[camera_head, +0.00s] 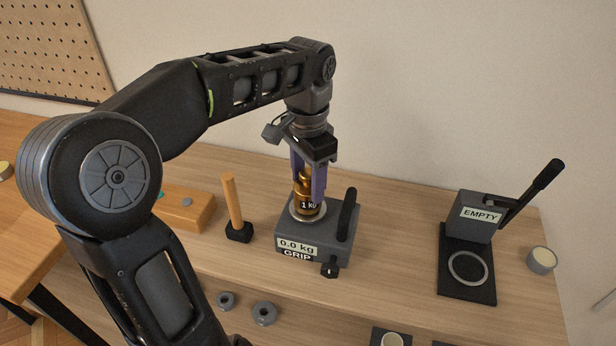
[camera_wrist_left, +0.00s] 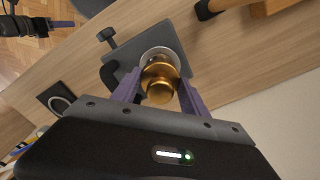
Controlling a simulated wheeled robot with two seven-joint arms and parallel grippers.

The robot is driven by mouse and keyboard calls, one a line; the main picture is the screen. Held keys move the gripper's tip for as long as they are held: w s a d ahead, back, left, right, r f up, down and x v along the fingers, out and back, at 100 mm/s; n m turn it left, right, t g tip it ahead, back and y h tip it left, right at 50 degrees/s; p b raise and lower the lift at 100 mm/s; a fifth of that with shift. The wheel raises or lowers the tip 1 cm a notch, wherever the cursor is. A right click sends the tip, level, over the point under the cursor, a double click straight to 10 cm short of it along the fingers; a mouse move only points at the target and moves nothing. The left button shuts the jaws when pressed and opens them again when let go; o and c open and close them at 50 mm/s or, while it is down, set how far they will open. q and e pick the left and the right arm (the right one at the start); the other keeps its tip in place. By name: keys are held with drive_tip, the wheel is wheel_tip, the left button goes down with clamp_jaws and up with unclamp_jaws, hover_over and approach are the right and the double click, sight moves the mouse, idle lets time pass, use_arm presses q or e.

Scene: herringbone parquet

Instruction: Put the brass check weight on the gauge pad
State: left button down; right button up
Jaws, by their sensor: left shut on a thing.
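The brass check weight (camera_head: 304,188), marked 1 kg, is upright between the purple fingers of my left gripper (camera_head: 309,180), which is shut on it. In the left wrist view the weight (camera_wrist_left: 160,80) shows between the fingers (camera_wrist_left: 160,95). Its base is at the round pale gauge pad (camera_head: 294,214) on top of a grey gauge box (camera_head: 340,238); I cannot tell whether it touches. The gauge display (camera_head: 297,246) reads 0.0 kg, with GRIP below. A dark part with purple at the left wrist view's top left may be my right gripper (camera_wrist_left: 62,23); its jaws are unclear.
A black handle (camera_head: 347,214) rises on the gauge's right side. A grey press-like stand labelled EMPTY (camera_head: 470,218) with a ring and lever stands right. Grey rings (camera_head: 264,313) lie lower in front.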

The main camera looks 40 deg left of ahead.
use_arm(q)
drive_tip(key=shift+f, duration=0.35)
idle(0.6)
drive_tip(key=shift+c, duration=0.9)
unclamp_jaws()
drive_tip(key=shift+r, duration=0.1)
drive_tip(key=shift+r, duration=0.3)
wheel_tip(320, 180, up, 3)
drive_tip(key=shift+f, duration=0.15)
wheel_tip(320, 180, up, 4)
drive_tip(key=p, duration=0.4)
drive_tip(key=shift+f, duration=0.25)
drive_tip(key=shift+r+p, duration=0.35)
drive_tip(key=shift+r, duration=0.05)
